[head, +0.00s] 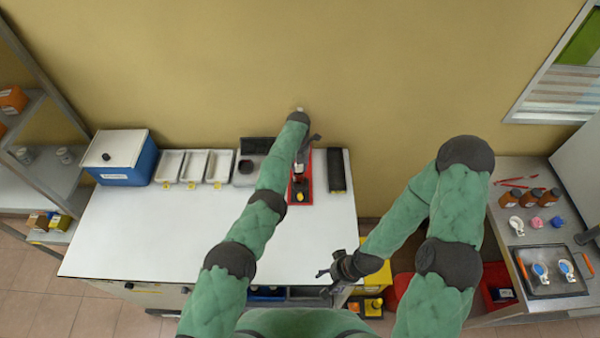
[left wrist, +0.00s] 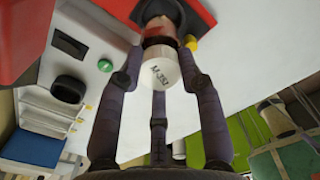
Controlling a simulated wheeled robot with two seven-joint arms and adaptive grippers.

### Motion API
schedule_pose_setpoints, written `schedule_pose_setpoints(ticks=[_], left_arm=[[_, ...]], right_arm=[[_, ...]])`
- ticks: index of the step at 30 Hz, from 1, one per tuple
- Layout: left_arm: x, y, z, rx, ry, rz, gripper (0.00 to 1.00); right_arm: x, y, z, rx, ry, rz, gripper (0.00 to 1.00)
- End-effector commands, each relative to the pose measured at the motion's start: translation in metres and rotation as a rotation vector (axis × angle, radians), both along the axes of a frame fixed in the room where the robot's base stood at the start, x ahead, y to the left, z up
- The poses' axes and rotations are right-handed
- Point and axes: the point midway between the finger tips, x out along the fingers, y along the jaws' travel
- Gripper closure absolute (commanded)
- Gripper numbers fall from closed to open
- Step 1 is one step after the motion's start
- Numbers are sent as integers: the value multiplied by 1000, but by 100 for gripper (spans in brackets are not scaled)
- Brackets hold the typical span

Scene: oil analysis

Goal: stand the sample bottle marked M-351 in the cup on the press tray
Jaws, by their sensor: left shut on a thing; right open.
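The sample bottle has a white cap marked M-351 (left wrist: 158,74) and a reddish-brown body. My left gripper (head: 303,156) is shut on it, with fingers around the cap in the left wrist view (left wrist: 160,82). The bottle's far end meets a black cup (left wrist: 160,12) on the red press tray (left wrist: 198,12); I cannot tell how deep it sits. The red press (head: 307,193) stands at the back of the white table, partly hidden by my left arm. My right gripper (head: 343,270) is open and empty by the table's front edge.
A blue box (head: 122,160), several white trays (head: 194,167) and a grey device (head: 247,172) stand left of the press. A black block (head: 337,171) stands right of it. The table's front (head: 150,235) is clear. A side bench (head: 510,240) holds brown bottles and a tray.

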Motion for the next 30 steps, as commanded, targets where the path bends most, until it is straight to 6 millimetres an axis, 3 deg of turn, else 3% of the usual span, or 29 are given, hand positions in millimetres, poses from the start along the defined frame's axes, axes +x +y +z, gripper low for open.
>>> schedule_pose_setpoints(ticks=[5, 11, 18, 30], left_arm=[[1, -1, -1, 0, -3, 0, 100], [3, -6, -10, -2, -4, -1, 100], [3, -5, -36, -1, -2, 0, 100], [3, -5, -36, -1, -3, 1, 100]], right_arm=[[0, 0, -6, 0, -1, 0, 35], [0, 0, -28, 0, -1, 0, 35], [0, 0, -52, 0, 0, 0, 35], [0, 0, -53, 0, -1, 0, 35]])
